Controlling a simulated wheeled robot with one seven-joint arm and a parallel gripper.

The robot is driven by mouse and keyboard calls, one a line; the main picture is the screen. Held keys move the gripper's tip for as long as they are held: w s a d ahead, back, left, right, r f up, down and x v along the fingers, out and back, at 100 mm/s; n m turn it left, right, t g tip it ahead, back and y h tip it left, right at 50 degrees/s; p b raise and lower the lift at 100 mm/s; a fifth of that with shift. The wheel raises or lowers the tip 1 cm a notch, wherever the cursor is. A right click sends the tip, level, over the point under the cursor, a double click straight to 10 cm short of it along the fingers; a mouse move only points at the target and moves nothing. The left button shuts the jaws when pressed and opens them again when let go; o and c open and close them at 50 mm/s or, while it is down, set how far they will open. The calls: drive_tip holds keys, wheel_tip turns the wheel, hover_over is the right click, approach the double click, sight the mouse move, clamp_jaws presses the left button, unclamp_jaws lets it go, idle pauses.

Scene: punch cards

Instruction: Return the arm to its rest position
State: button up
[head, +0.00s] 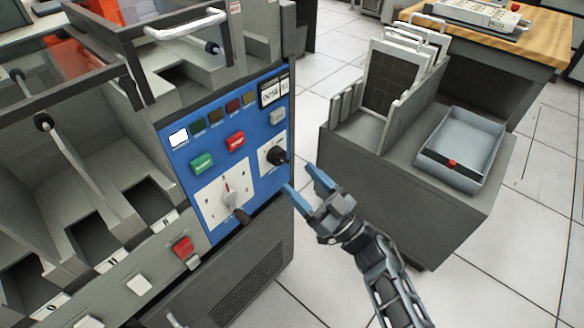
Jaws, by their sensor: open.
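My gripper (306,181) is in the middle of the head view, at the end of my arm, which comes up from the lower right. Its two blue-tipped fingers are spread apart with nothing between them. The fingers point up and left, toward the blue control panel (262,187) of the grey machine. In the picture the fingertips lie just right of the black knob (277,156) and the panel's right edge. I cannot tell the exact gap in depth, but no contact shows.
The panel has a green button (202,163), a red button (235,138) and a dial with a lever (235,207). Right of my arm stands a grey cabinet (400,190) with a metal tray (428,150) and a card rack. Tiled floor (520,270) is clear at the lower right.

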drive_tip(key=shift+v, duration=1)
drive_tip(key=s+d+r+m+t+h+p, duration=0.2)
drive_tip(key=s+d+m+h, duration=0.15)
drive_tip(key=s, duration=0.45)
drive_tip(key=s+d+r+m+t+h+p, duration=0.25)
drive_tip(key=s+h, duration=0.25)
drive_tip(key=s, duration=0.3)
drive_tip(key=s+d+r+m+t+h+p, duration=0.1)
drive_tip(key=s+d+m+h+p, duration=0.1)
drive_tip(key=s+d+m+h, duration=0.45)
drive_tip(key=s+d+r+n+g+h+p, duration=0.1)
drive_tip(key=s+d+r+g+p, duration=0.1)
drive_tip(key=s+r, duration=0.6)
drive_tip(key=s+d+r+n+g+h+p, duration=0.1)
drive_tip(key=s+d+r+g+p, duration=0.1)
drive_tip(key=s+d+r, duration=0.3)
drive_tip(key=s+r+p, duration=0.1)
drive_tip(key=s+r, duration=0.2)
drive_tip(key=s, duration=0.3)
drive_tip(key=shift+s+d+r+h+p, duration=0.2)
drive_tip(key=shift+s+d+h+p, duration=0.05)
drive_tip(key=shift+s+h+p, duration=0.05)
drive_tip(key=shift+g, duration=0.25)
